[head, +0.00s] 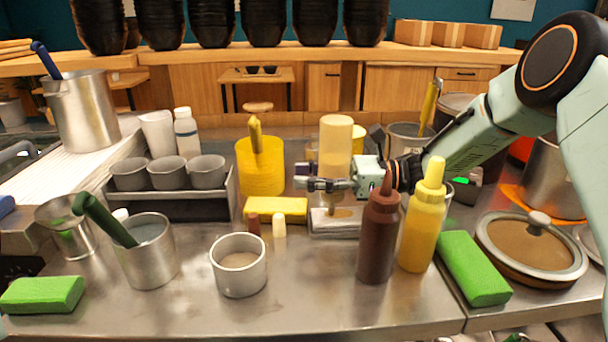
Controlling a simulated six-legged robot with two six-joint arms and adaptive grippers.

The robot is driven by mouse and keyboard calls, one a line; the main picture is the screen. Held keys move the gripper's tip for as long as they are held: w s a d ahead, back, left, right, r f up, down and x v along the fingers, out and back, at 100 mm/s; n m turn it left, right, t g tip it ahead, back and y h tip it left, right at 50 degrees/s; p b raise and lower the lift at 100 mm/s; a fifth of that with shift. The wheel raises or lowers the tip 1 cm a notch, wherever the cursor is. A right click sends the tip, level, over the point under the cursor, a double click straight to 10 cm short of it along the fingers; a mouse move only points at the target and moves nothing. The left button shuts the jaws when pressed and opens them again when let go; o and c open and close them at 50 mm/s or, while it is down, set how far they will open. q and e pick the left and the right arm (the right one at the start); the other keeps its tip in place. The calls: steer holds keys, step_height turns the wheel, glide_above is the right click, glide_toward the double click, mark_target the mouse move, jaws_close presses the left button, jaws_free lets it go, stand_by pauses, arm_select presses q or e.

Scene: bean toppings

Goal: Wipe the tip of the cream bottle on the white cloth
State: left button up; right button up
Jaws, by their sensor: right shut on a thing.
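The cream bottle (335,145) is beige and is held with its broad end up, behind the brown and yellow bottles. My right gripper (325,185) is shut on its lower part, reaching in from the right. The white cloth (330,228) lies folded on the counter directly below the gripper. A tan patch shows on top of the cloth; I cannot tell whether it is the bottle's tip or a smear. The gripper hides the bottle's lower end, so contact with the cloth is unclear. My left gripper is not in view.
A brown bottle (378,240) and a yellow bottle (423,225) stand upright in front of my right gripper. A yellow sponge (275,209) and two small caps lie left of the cloth. A metal cup (238,276) stands in front.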

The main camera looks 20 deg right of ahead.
mark_target(333, 145)
steer(key=shift+v, duration=2)
steer(key=shift+w+f, duration=0.1)
steer(key=shift+w, duration=0.05)
steer(key=shift+d+r+p, duration=0.1)
steer(key=shift+r+p, duration=0.6)
steer(key=shift+r, duration=0.2)
steer(key=shift+r+p, duration=1)
steer(key=shift+r, duration=1.2)
